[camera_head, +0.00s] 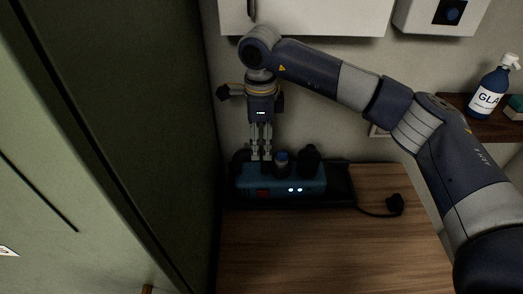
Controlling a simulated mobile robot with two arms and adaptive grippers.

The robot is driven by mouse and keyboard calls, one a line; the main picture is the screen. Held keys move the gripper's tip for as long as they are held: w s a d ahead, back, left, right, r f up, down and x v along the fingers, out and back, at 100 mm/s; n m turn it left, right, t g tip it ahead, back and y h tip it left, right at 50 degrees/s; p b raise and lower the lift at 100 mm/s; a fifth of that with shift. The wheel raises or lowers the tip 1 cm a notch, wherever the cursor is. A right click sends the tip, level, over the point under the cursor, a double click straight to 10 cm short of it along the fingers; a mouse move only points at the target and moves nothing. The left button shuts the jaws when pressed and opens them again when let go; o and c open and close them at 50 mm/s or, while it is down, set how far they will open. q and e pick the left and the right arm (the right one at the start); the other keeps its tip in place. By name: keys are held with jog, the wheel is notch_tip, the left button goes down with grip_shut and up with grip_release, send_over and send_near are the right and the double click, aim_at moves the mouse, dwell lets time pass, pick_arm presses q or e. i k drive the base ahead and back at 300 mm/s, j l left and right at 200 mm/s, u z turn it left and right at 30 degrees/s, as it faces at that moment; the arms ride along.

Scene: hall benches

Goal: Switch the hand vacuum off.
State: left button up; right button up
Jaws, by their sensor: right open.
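What looks like the hand vacuum, a teal body (313,181) with dark round parts on top, sits on a black tray or base (342,187) on the wooden bench. Its front has a reddish patch (262,193) at the left and small white lights (295,190) that are lit. My right gripper (261,157) points down, open, its fingertips at the top rear left of the vacuum. I cannot tell whether they touch it. A blue-topped knob (282,157) stands just right of the fingers. My left gripper is out of view.
A dark cabinet side (130,100) stands close on the left. White wall boxes (320,15) hang above. A black cord (370,212) ends in a plug (395,204) on the bench. A labelled blue bottle (487,95) stands on a shelf at right. The front of the bench (320,250) is clear.

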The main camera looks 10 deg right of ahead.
aim_at(260, 194)
jog(key=k, duration=1.5)
